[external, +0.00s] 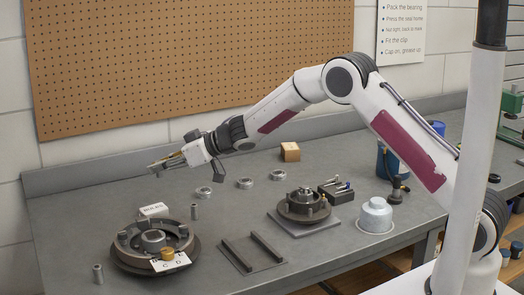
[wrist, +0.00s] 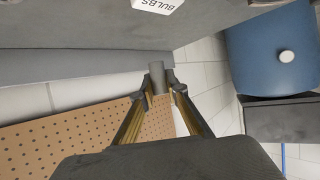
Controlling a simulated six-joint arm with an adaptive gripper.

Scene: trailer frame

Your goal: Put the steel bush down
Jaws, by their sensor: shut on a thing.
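My gripper (external: 160,166) is held out at the far left, above the bench and clear of its surface. In the wrist view, the gripper (wrist: 163,92) is shut on a grey steel bush (wrist: 157,75), a short cylinder between the two fingertips. In the external view the held bush is too small to make out clearly. Two similar small grey cylinders stand upright on the bench, one behind the round hub (external: 153,242) and one (external: 98,274) at its front left.
Several steel rings (external: 245,183) lie mid-bench. A white box (external: 153,210) stands behind the hub. A railed plate (external: 252,252), a hub on a grey plate (external: 304,206), an orange box (external: 290,152) and a white canister (external: 375,215) stand further right. The back-left bench is clear.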

